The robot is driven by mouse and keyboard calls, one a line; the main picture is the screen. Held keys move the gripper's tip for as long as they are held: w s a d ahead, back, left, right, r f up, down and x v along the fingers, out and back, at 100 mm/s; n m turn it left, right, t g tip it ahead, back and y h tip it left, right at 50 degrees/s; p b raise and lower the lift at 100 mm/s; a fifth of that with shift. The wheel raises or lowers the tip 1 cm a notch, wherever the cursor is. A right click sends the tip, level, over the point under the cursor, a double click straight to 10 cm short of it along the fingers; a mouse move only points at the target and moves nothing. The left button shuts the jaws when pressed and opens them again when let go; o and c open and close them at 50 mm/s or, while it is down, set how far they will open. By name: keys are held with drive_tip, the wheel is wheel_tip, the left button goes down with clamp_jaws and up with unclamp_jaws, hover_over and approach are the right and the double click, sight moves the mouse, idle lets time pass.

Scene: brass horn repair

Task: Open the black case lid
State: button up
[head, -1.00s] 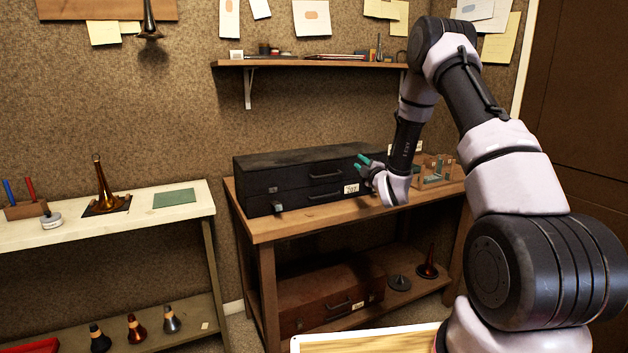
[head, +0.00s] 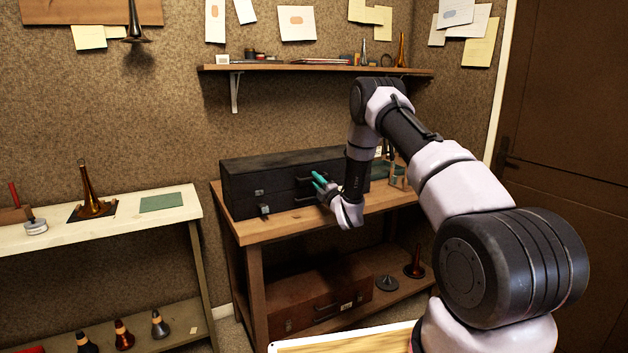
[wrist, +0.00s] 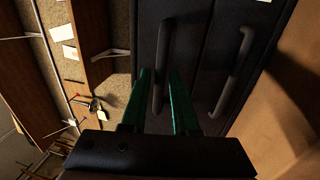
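The black case (head: 245,187) stands shut on the wooden bench, with its upper lid part above a lower part. Its front has dark bar handles and a metal latch (head: 264,209). My gripper (head: 318,180) is in front of the case's right half, its teal fingers pointing at the upper handle. In the wrist view my gripper (wrist: 158,90) has its two fingers apart, with the end of the lid handle (wrist: 161,60) showing between them. I cannot tell whether the fingers touch it. The second handle (wrist: 235,70) is to the right there.
The wooden bench (head: 275,231) carries the case and small fittings at right. A brown case (head: 300,308) and a horn bell (head: 415,265) sit on its lower shelf. A wall shelf (head: 290,68) hangs above. A pale bench (head: 120,215) stands left, a door (head: 560,110) right.

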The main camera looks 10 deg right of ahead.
drive_tip(key=shift+x, duration=0.8)
clamp_jaws()
idle(0.9)
